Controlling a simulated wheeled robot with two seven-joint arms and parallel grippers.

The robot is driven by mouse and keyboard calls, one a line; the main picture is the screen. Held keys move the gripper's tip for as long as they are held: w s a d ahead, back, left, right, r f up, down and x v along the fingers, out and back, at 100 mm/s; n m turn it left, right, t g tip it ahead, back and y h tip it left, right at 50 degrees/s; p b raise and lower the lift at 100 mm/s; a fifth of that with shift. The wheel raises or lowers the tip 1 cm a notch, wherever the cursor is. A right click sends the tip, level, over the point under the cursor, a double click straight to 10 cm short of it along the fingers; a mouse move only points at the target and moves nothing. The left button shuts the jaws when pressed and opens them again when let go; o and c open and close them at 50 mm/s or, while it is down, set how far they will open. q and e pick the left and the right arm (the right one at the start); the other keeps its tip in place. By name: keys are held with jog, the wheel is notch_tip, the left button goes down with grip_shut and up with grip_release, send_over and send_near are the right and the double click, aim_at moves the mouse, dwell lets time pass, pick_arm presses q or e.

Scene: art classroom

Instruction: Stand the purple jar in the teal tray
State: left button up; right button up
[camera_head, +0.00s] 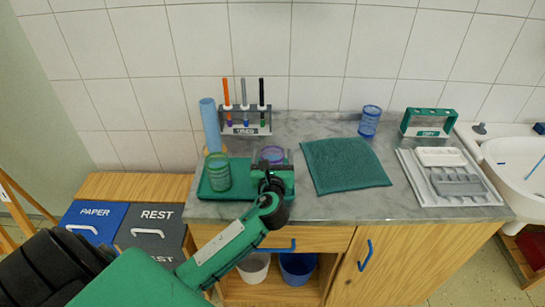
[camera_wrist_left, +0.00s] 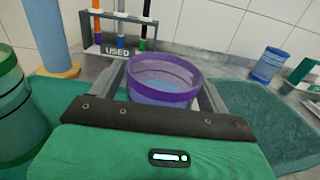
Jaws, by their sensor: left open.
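The purple jar (camera_head: 271,154) is at the back right part of the teal tray (camera_head: 238,199), upright, with its open rim up. Its base is hidden by my gripper, so I cannot see its contact with the tray. My left gripper (camera_head: 271,166) is open, with one finger on each side of the jar. In the left wrist view the purple jar (camera_wrist_left: 163,92) shows between the two fingers, with the gripper body hiding its lower front. A green jar (camera_head: 217,172) stands in the left part of the tray. My right gripper is not in view.
A rack marked USED (camera_head: 246,128) with several brushes stands behind the tray, beside a blue roll (camera_head: 210,124). A teal cloth (camera_head: 345,165) lies to the right. A blue jar (camera_head: 370,121), a grey tray (camera_head: 474,196) and a sink (camera_head: 515,165) are further right.

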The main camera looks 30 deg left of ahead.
pick_arm(q)
jog(key=v, duration=1)
jog(key=shift+s+d+f+b, duration=0.1)
jog(key=shift+s+d+b, duration=0.1)
jog(key=shift+s+b, duration=0.15)
jog(key=shift+s+d, duration=0.2)
jog(key=shift+s, duration=0.15)
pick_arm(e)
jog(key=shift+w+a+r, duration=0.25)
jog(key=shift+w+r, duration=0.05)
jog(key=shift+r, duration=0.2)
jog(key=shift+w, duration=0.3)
